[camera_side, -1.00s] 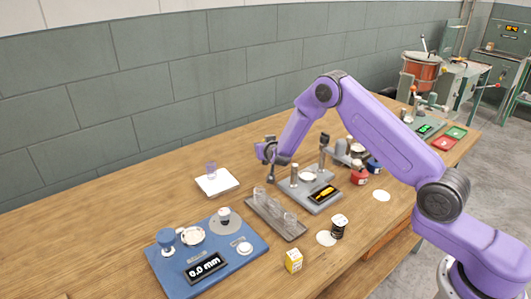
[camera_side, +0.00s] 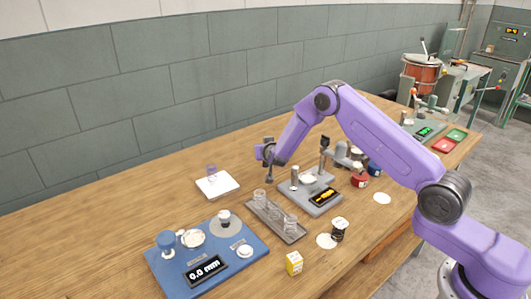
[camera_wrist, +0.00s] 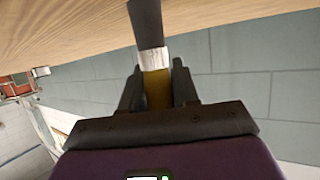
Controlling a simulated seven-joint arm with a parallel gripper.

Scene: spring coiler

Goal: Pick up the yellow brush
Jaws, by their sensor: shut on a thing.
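My gripper (camera_wrist: 157,84) is shut on the yellow brush, one finger on each side of its handle. In the wrist view the brush shows a yellow handle (camera_wrist: 157,90), a pale metal ferrule (camera_wrist: 153,60) and dark bristles (camera_wrist: 146,22) pointing away from my gripper. In the side view my gripper (camera_side: 268,160) is near the middle of the bench, left of the grey station with the yellow display. The brush is small and dark there, hanging below the fingers. I cannot tell there whether its tip touches anything.
A grey station (camera_side: 316,203) with posts stands just right. A tray (camera_side: 277,222) of clear glasses lies in front. A white pad (camera_side: 217,187) with a small cup is left, a blue station (camera_side: 207,258) front left. A yellow box (camera_side: 294,263) and black jar (camera_side: 339,230) stand near the front edge.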

